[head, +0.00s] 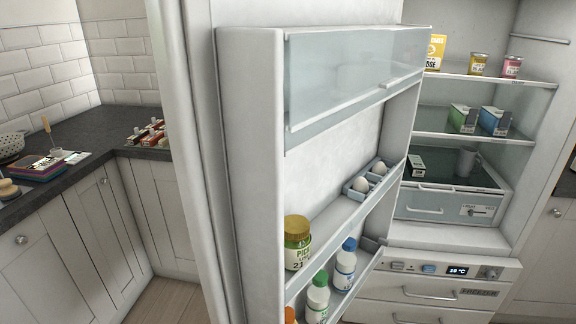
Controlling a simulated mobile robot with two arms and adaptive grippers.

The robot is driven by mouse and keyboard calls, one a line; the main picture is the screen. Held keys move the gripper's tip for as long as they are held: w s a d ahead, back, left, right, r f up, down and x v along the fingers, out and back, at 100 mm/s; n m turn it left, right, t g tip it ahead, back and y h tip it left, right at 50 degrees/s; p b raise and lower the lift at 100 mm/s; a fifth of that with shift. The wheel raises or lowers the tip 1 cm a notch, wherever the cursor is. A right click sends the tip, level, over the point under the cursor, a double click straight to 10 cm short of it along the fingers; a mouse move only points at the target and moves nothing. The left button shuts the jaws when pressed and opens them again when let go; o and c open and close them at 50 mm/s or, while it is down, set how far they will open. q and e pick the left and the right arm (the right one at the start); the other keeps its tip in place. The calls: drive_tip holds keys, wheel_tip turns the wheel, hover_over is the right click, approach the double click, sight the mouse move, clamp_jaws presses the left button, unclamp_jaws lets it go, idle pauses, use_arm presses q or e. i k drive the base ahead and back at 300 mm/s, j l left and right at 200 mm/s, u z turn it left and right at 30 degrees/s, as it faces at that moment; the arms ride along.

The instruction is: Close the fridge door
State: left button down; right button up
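The fridge door (249,150) stands wide open in the head view, its inner side turned toward me. Its shelves hold a jar with a gold lid (297,243), bottles with green (318,297) and blue (345,262) caps, and eggs in a holder (358,187). The fridge interior (474,115) is exposed at the right, with boxes, cans and a mug on its shelves. Neither gripper is in view.
A freezer drawer (415,291) lies below the fridge, under a panel with a display. At the left, a dark worktop (92,135) bears a colander, books and small packets. Cabinets (75,240) stand below it. A strip of wooden floor (165,302) is clear.

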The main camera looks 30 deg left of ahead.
sight(233, 77)
drive_tip(key=j+z, duration=0.2)
drive_tip(key=j, duration=0.35)
drive_tip(key=j+z, duration=0.15)
drive_tip(key=j, duration=0.45)
drive_tip(key=j+z, duration=0.2)
drive_tip(key=j, duration=0.35)
drive_tip(key=k+j+z, duration=0.2)
drive_tip(key=j, duration=0.35)
